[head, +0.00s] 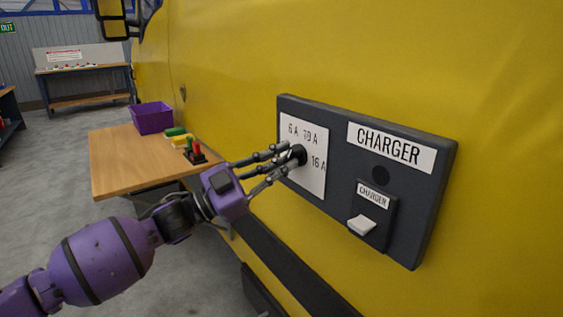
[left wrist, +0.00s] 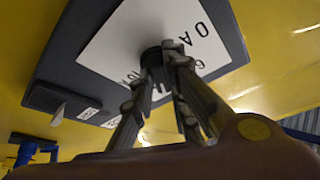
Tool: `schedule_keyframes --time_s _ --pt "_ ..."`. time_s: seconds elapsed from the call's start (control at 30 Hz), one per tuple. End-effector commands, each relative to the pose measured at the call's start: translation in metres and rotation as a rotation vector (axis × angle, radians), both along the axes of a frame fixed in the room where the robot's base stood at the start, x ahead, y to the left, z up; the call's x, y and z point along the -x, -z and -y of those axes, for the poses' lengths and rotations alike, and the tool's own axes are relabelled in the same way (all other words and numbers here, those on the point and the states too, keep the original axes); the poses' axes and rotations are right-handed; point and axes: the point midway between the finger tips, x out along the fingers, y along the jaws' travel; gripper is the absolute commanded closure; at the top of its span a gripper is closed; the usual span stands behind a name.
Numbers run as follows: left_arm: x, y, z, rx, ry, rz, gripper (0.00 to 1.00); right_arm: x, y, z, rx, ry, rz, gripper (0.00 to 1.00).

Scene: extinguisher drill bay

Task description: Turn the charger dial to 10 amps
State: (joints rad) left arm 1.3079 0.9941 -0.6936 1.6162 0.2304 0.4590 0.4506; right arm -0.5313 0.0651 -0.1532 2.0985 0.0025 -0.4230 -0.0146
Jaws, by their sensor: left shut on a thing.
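The charger panel (head: 420,185) is a dark grey box on the yellow wall. Its white dial plate (head: 312,187) carries the marks 6 A, 10 A and 16 A. The black charger dial (head: 299,153) sits on this plate, partly covered by fingers; its pointer cannot be read. My left gripper (head: 287,158) is shut on the dial. In the left wrist view the dial (left wrist: 152,58) shows between the fingers, against the white plate (left wrist: 125,35). My right gripper is in neither view.
A wooden table (head: 120,165) at left holds a purple bin (head: 152,117) and small coloured items (head: 190,150). A workbench (head: 85,68) stands far back.

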Motion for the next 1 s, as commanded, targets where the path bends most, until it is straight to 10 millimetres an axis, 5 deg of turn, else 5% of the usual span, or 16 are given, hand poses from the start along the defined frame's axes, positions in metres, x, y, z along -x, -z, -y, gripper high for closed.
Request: schedule_keyframes --time_s 0.47,0.5,0.63,1.0 --pt "0.0002 -0.0004 0.0002 -0.008 0.001 0.013 1.00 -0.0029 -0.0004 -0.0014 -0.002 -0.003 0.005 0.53" --pt "0.0002 -0.0004 0.0002 -0.008 0.001 0.013 0.83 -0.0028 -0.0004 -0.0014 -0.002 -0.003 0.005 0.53" --pt "0.0000 -0.0005 0.0002 -0.008 0.001 0.013 0.67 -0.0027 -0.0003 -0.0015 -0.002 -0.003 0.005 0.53" --pt "0.0013 0.0016 -0.0039 -0.009 -0.001 0.012 0.67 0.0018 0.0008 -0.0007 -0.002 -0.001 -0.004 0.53"
